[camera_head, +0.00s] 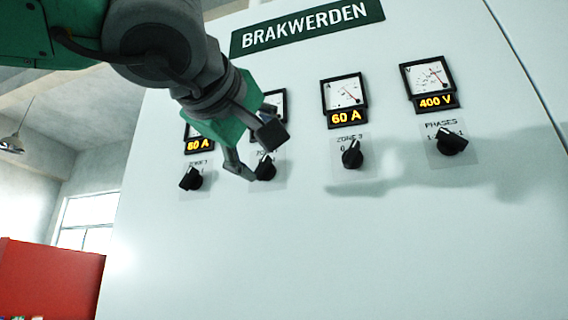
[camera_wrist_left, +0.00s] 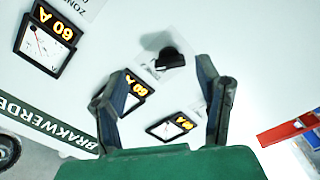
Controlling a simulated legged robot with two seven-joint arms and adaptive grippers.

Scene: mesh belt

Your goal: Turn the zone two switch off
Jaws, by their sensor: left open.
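The zone two switch (camera_head: 265,168) is a black rotary knob on a pale plate, second from the left on the white panel. My left gripper (camera_head: 256,153) is open, its fingers in front of and around the knob in the head view. The gripper hides part of the zone two label and its meter. In the left wrist view, the black knob (camera_wrist_left: 170,58) shows between and beyond the open fingertips (camera_wrist_left: 163,68), with no clear contact. The exact angle of its pointer cannot be told. My right gripper is not in view.
The white panel (camera_head: 230,250) also carries the zone one knob (camera_head: 191,179), zone three knob (camera_head: 352,154) and phases knob (camera_head: 450,141). Meters sit above them, under a green BRAKWERDEN sign (camera_head: 307,27). A red box (camera_head: 50,280) stands at lower left. The panel below the knobs is clear.

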